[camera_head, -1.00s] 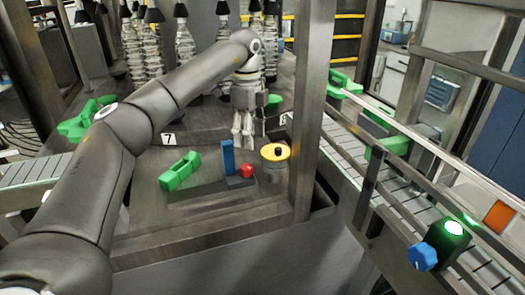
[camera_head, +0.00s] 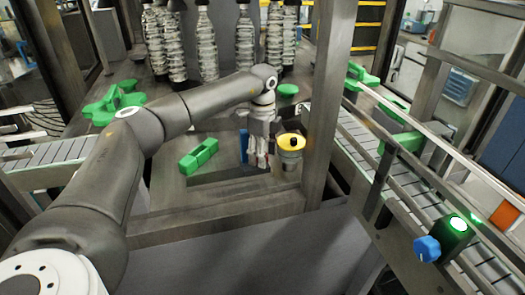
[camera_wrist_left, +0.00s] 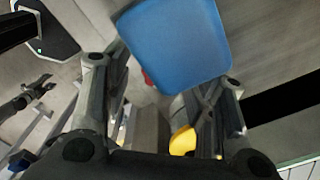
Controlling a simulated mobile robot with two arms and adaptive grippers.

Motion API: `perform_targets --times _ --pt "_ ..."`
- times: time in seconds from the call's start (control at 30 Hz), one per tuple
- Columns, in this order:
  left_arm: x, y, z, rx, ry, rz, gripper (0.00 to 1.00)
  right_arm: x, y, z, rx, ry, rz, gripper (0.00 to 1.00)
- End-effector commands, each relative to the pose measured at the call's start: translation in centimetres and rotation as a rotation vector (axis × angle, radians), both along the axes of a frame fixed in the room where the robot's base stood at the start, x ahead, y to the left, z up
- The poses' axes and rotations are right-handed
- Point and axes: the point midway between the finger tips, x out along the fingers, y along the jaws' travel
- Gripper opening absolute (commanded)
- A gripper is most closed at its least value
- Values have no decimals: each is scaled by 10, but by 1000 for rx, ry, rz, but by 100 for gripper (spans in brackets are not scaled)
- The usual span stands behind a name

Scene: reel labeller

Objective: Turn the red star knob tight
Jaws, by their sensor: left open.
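My left gripper (camera_head: 258,160) is open and points down at the small fixture on the bench, in front of the blue upright block (camera_head: 243,146). In the wrist view the blue block (camera_wrist_left: 180,40) fills the top middle, beyond and between the open fingers. A small piece of the red knob (camera_wrist_left: 147,77) shows at the lower left edge of the block; the rest is hidden. In the head view the fingers cover most of the knob. I cannot tell whether the fingers touch it. My right gripper is not clearly seen in either view.
A yellow-topped cylinder (camera_head: 291,143) stands just right of the gripper. A green part (camera_head: 198,157) lies to the left. A frame post (camera_head: 326,110) rises at the right, with a conveyor (camera_head: 400,190) beyond. Wrapped stacks (camera_head: 208,45) stand behind.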

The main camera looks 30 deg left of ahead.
Motion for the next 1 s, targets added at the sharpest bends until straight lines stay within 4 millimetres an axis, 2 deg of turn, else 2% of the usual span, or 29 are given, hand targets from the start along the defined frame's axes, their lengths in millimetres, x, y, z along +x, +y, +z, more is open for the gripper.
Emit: perform_targets --times 0.13,0.3,0.5,0.73,1.0 --pt "0 0 0 0 0 0 51 -20 -2 -2 -4 32 0 51" --pt "0 0 0 0 0 0 29 -37 -3 -3 -6 57 0 51" --pt "0 0 0 0 0 0 5 -33 -3 -3 -6 51 0 51" --pt "0 0 0 -1 1 -82 5 -21 -2 -1 -4 31 0 51" --pt "0 0 1 0 0 -258 4 -20 -2 0 -3 30 -1 51"
